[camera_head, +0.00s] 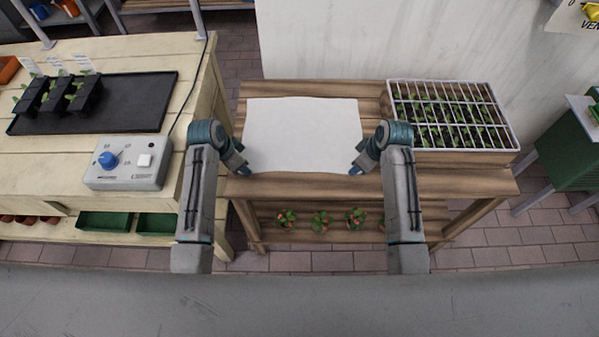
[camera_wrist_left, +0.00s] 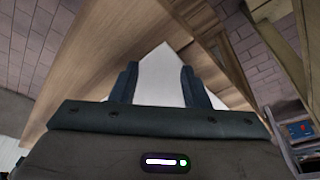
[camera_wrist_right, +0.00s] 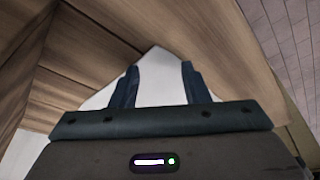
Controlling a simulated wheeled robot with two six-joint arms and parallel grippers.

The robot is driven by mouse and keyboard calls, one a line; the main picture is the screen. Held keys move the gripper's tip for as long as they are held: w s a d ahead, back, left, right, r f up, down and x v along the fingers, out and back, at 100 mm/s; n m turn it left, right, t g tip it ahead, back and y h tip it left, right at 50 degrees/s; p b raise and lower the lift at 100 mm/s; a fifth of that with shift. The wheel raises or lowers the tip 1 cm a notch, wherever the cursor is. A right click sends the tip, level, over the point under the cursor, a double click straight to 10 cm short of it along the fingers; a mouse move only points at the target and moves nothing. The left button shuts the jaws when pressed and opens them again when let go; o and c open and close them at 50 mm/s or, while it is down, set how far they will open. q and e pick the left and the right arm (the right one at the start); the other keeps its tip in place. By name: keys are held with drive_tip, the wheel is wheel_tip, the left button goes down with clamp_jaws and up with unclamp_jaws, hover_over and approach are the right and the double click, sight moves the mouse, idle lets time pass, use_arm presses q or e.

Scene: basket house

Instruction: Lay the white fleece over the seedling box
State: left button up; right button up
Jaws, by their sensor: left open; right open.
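The white fleece (camera_head: 302,132) lies flat on the left part of the wooden table (camera_head: 460,184). The seedling box (camera_head: 450,114), with a white wire grid over rows of green seedlings, stands on the table's right end, apart from the fleece. My left gripper (camera_head: 242,171) is at the fleece's near left corner. In the left wrist view its open fingers (camera_wrist_left: 160,85) stand either side of a fleece corner. My right gripper (camera_head: 357,169) is at the near right corner. In the right wrist view its open fingers (camera_wrist_right: 160,85) also frame a fleece corner. Whether the fingers touch the cloth is not clear.
A pale bench (camera_head: 60,180) at the left bears a black tray (camera_head: 130,105) with seedling pots and a grey control box (camera_head: 128,163). Potted plants (camera_head: 320,221) stand on the shelf below the table. A white wall rises behind; a green cabinet (camera_head: 566,150) stands right.

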use_arm(q)
drive_tip(key=shift+f, duration=0.15)
drive_tip(key=shift+c, duration=0.2)
use_arm(e)
drive_tip(key=shift+f, duration=0.15)
drive_tip(key=shift+c, duration=0.2)
use_arm(q)
clamp_jaws()
use_arm(e)
clamp_jaws()
use_arm(q)
drive_tip(key=shift+r, duration=0.2)
